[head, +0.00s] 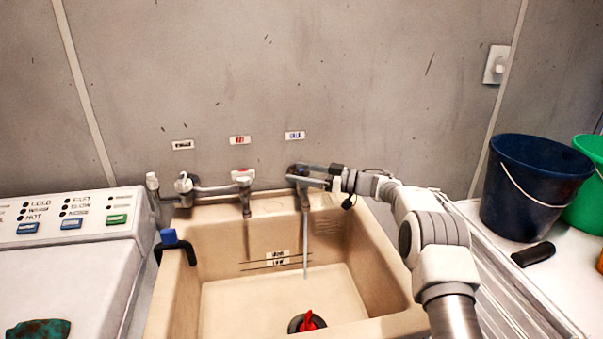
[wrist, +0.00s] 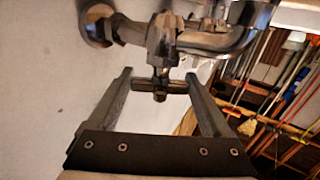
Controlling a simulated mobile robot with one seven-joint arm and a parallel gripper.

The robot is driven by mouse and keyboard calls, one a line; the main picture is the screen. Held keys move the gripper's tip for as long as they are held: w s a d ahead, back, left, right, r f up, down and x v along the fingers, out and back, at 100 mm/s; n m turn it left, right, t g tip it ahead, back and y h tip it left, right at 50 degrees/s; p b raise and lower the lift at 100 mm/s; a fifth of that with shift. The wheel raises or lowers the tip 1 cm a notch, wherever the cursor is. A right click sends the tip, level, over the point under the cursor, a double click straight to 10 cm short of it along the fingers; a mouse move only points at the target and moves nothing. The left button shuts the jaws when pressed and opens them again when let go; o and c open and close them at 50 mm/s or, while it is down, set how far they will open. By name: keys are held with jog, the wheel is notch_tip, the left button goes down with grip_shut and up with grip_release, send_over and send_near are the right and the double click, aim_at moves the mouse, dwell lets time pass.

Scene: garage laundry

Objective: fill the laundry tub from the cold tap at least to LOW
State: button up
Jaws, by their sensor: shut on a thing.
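The beige laundry tub (head: 200,300) stands below the wall taps, with two dark level lines and a small label (head: 278,258) on its back wall. The cold tap (head: 303,178) is under the blue-lettered label, and a thin stream of water (head: 305,245) falls from its spout. A black plug with a red handle (head: 308,321) is at the tub's floor; I cannot tell how it is seated. No clear water surface shows. My gripper (head: 322,182) is at the cold tap; in the wrist view its fingers (wrist: 160,88) are shut on the tap's handle (wrist: 160,80).
The hot tap (head: 243,180) and another valve (head: 183,184) are to the left. A blue and black hooked piece (head: 170,242) sits on the tub's left rim. The washer (head: 75,260) is left; dark blue and green buckets (head: 525,185) (head: 587,185) stand right.

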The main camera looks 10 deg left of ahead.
jog(key=shift+n+g, duration=0.5)
jog(key=shift+g, duration=0.2)
dwell(0.3)
jog(key=o, duration=1.2)
jog(key=shift+c, duration=0.2)
jog(key=d, duration=1.7)
jog(key=shift+s+d, duration=0.15)
jog(key=shift+s, duration=0.05)
